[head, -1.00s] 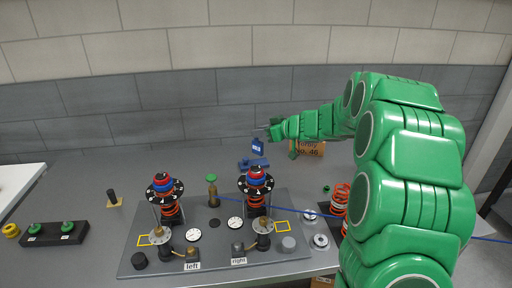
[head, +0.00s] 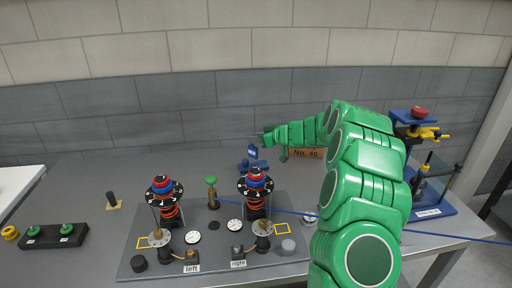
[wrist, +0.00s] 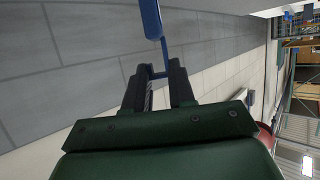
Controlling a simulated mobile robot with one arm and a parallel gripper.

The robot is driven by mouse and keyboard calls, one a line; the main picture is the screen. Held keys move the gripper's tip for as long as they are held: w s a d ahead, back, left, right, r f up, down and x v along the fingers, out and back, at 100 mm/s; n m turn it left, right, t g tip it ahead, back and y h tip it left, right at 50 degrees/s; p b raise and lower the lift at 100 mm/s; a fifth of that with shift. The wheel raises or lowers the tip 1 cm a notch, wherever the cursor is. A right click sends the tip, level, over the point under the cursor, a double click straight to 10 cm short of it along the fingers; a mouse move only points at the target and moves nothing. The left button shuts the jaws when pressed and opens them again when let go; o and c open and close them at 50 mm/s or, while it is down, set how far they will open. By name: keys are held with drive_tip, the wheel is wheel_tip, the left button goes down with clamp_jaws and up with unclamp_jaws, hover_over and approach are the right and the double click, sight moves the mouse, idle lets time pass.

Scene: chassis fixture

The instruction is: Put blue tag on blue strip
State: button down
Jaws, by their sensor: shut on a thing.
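My gripper (head: 262,137) is above the back of the bench, pointing left. In the wrist view its jaws (wrist: 160,78) are shut on a thin blue part joined to a blue slab, which looks like the blue tag (wrist: 151,18). In the head view the blue tag (head: 252,149) is a small upright plate with pale marking, just below the gripper tip. A blue stand (head: 254,167) is under it; whether they touch is unclear. A thin blue line (head: 440,234) runs rightwards from the chassis plate; I cannot tell whether it is the blue strip.
The grey chassis plate (head: 125,268) carries two spring towers, dials and yellow outlines. A box marked No. 46 (head: 306,154) lies behind my gripper. A blue press (head: 432,211) with a red bowl (head: 419,112) stands right. The bench's back left is mostly clear.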

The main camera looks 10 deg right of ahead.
drive_tip(key=shift+w+f, duration=0.7)
drive_tip(key=shift+f, duration=1.5)
drive_tip(key=shift+f, duration=0.15)
drive_tip(key=c, duration=0.9)
unclamp_jaws()
drive_tip(key=shift+c, duration=0.2)
drive_tip(key=v, duration=1.2)
